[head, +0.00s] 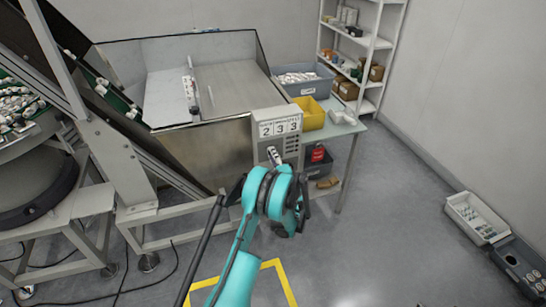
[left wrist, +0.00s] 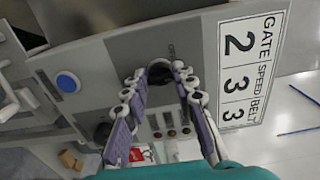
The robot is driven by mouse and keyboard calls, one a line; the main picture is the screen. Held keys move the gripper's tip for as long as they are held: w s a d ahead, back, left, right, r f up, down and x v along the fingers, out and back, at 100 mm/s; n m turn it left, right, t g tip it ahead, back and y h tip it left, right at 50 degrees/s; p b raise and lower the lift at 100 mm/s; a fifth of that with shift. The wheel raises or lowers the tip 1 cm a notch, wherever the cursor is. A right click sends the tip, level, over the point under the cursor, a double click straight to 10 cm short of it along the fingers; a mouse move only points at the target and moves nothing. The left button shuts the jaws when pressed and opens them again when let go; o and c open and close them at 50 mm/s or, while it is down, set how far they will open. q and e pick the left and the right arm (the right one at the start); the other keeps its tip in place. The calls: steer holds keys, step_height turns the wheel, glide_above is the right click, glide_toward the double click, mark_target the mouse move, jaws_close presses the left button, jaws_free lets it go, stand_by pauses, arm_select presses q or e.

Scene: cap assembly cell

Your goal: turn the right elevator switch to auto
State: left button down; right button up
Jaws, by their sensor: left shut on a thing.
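The grey control box (head: 277,130) stands at the near corner of the metal hopper, with a "GATE SPEED BELT" panel reading 2 3 3. My left gripper (head: 274,156) reaches its front face and covers part of its lower controls. In the left wrist view, the fingers of my left gripper (left wrist: 159,78) are closed around a black switch knob (left wrist: 160,70) on the box face. A small label beside the knob is too blurred to read, so its setting is unclear. My right gripper is not in view.
A blue button (left wrist: 68,82) and small indicators (left wrist: 172,133) are on the box near my fingers. A yellow bin (head: 309,114) and a grey bin (head: 303,81) stand on the table to the right. Open floor (head: 380,210) lies at right.

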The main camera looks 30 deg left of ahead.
arm_select(q)
steer(key=c, duration=1.2)
jaws_free()
steer(key=shift+s, duration=0.1)
steer(key=v, duration=0.7)
steer(key=shift+d, duration=0.15)
steer(key=shift+s, duration=0.1)
